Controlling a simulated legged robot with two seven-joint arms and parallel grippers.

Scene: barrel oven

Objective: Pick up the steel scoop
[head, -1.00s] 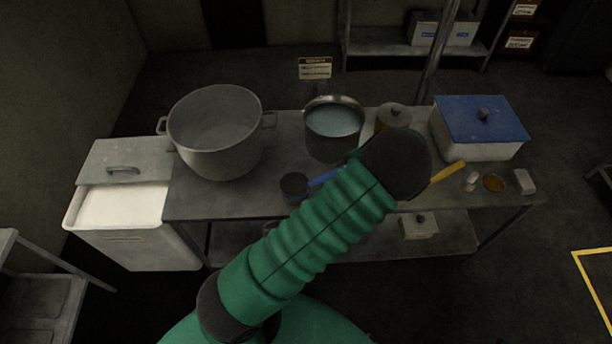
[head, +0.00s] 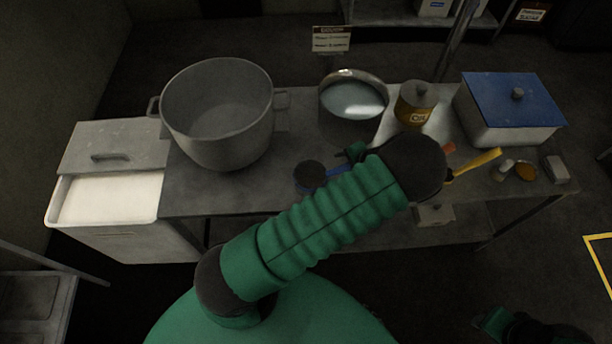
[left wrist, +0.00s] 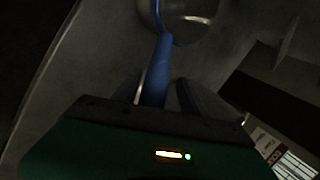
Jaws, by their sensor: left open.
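The steel scoop has a dark round bowl (head: 309,174) and a blue handle (head: 336,171). It lies near the front edge of the table, between the two pots. In the left wrist view its steel bowl (left wrist: 186,22) is at the top and its blue handle (left wrist: 157,70) runs down toward my left gripper (left wrist: 160,92). The gripper is open, with a dark finger on each side of the handle. In the head view my left gripper (head: 352,154) shows only partly, beside the handle's end; my forearm hides the rest. Part of my right arm (head: 525,328) shows at the bottom right.
A large grey pot (head: 218,110) and a pot of liquid (head: 353,105) stand on the table. To the right are a labelled tin (head: 415,103), a yellow-handled tool (head: 478,163) and a blue-lidded box (head: 512,105). A white bin (head: 105,200) stands left.

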